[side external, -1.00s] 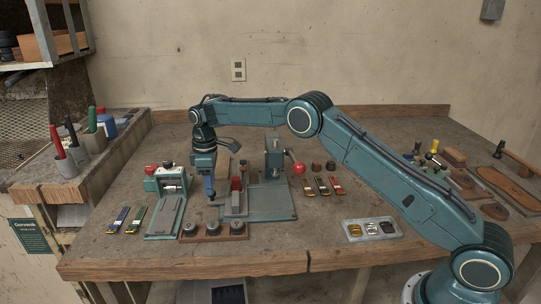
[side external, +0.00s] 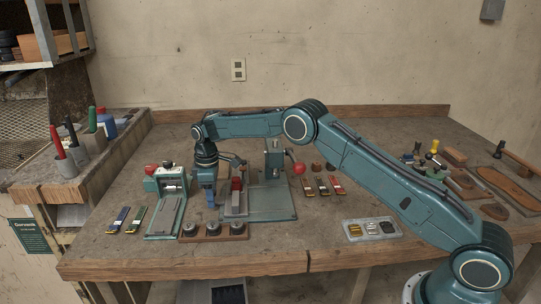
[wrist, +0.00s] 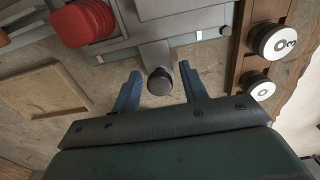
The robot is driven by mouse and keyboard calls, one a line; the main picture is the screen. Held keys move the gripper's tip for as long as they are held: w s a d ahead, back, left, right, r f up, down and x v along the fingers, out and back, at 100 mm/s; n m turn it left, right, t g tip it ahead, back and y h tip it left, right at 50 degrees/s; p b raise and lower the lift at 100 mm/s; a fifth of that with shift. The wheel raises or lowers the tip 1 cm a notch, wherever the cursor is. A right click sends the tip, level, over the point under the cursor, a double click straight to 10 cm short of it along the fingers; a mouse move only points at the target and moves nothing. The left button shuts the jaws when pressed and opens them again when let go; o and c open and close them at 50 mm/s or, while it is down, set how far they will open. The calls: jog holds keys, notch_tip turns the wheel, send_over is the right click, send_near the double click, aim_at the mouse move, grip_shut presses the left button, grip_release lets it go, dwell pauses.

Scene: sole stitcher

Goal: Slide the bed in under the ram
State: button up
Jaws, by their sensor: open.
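The press (side external: 273,160) stands upright on its flat green base plate (side external: 275,208), with a red ball lever (side external: 298,168) at its right. The grey bed (side external: 235,208), with a red block (side external: 237,184) on it, sits at the left part of the plate, left of the press column. In the wrist view, a bar with a dark round knob (wrist: 160,84) sticks out from the bed toward me. My gripper (side external: 211,206) is open and low at the bed's left end. Its blue fingers (wrist: 159,74) stand on both sides of the knob, with gaps showing.
A wooden rack (side external: 213,231) with round numbered pieces lies just in front of the bed. A green fixture (side external: 165,212) stands left of my gripper. Coloured clips (side external: 322,187) lie right of the press, and a grey tray (side external: 370,229) is farther right.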

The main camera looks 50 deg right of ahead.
aim_at(226, 199)
jog(key=c, duration=0.6)
jog(key=shift+o, duration=0.2)
jog(key=shift+s+d, duration=1.4)
jog(key=shift+s, duration=0.05)
jog(key=shift+d, duration=0.1)
jog(key=shift+s+d, duration=1.35)
jog(key=shift+s, duration=0.05)
